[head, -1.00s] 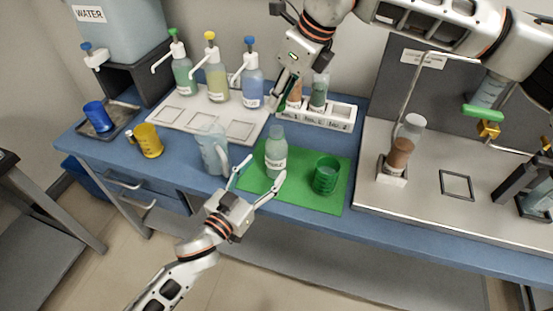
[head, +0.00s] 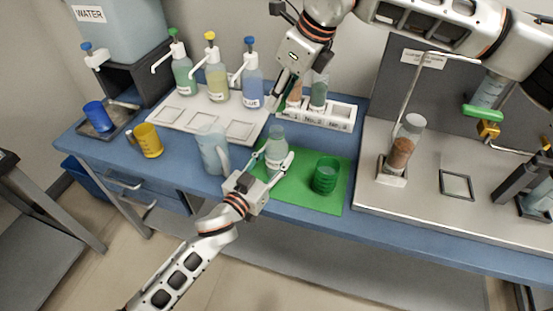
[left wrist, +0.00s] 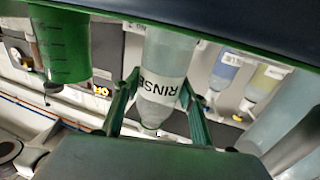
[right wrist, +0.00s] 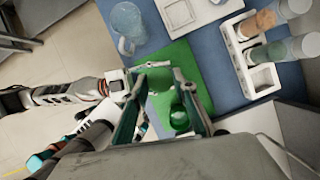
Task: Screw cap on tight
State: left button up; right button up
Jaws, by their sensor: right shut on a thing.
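The bottle labelled RINSE (head: 276,150) stands upright on the green mat (head: 300,187) with its top bare. My left gripper (head: 272,164) has one finger on either side of the bottle. In the left wrist view the bottle (left wrist: 164,75) is between the fingers, which look slightly apart from it. My right gripper (head: 276,106) is above and behind the bottle. In the right wrist view a green round piece, seemingly the cap (right wrist: 157,78), is between its fingertips. The cap cannot be made out in the head view.
A green cup (head: 326,175) stands right of the bottle. A clear pitcher (head: 210,150) stands close to its left. A rack with tubes (head: 335,116) is behind the mat, and several pump bottles stand on a white tray (head: 190,122) at the back left.

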aim_at(282, 109)
pick_arm(q)
jog(key=c, duration=0.4)
pick_arm(e)
jog(key=shift+f, duration=2.45)
jog(key=shift+f, duration=0.1)
jog(key=shift+f, duration=0.8)
pick_arm(q)
grip_shut()
pick_arm(e)
jog(key=shift+f, duration=0.6)
